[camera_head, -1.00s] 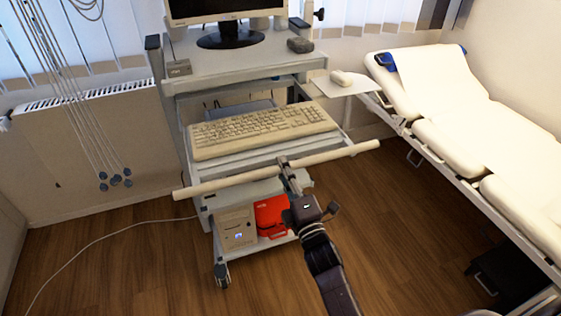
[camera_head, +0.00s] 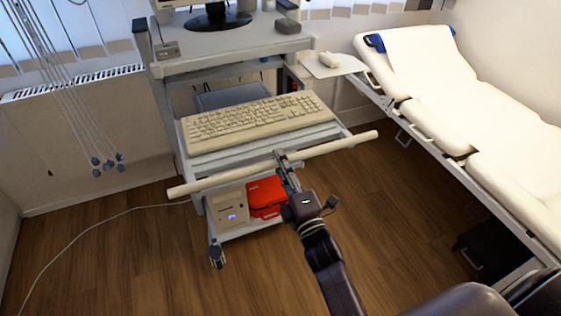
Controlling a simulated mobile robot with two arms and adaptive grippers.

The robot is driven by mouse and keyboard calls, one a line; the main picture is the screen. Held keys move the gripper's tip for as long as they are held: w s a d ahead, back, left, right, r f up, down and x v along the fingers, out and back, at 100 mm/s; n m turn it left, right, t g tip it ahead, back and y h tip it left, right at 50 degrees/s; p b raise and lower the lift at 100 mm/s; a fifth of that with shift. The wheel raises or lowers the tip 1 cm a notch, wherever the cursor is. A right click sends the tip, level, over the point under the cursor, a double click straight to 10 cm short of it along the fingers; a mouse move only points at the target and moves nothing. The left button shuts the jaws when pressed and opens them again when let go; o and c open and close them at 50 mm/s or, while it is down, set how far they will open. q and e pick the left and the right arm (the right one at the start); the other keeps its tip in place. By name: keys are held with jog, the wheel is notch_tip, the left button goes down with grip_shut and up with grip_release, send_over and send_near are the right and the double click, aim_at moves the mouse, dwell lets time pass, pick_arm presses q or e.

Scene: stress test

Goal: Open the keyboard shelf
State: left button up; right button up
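The keyboard shelf (camera_head: 205,168) juts out from the front of a grey computer cart, pulled forward from under the upper desk. A beige keyboard (camera_head: 258,123) lies on it. A long cream handle bar (camera_head: 225,177) runs across the shelf's front edge and sticks out past both sides. My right gripper (camera_head: 282,159) comes up from below and is at the middle of the bar, with its fingers closed on it; the fine contact is small to see. My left gripper is not in view.
The cart's upper desk (camera_head: 225,42) carries a monitor. A red case (camera_head: 266,196) and a beige box (camera_head: 229,206) sit low on the cart. A side tray (camera_head: 335,66) and a white bed (camera_head: 440,100) stand right. A cable crosses open wooden floor at left.

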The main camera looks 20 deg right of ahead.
jog(key=shift+o, duration=1.3)
jog(key=shift+w, duration=0.1)
jog(key=s+f, duration=0.1)
jog(key=s, duration=0.6)
jog(key=shift+s+f, duration=0.2)
jog(key=shift+f, duration=0.05)
jog(key=shift+d, duration=0.1)
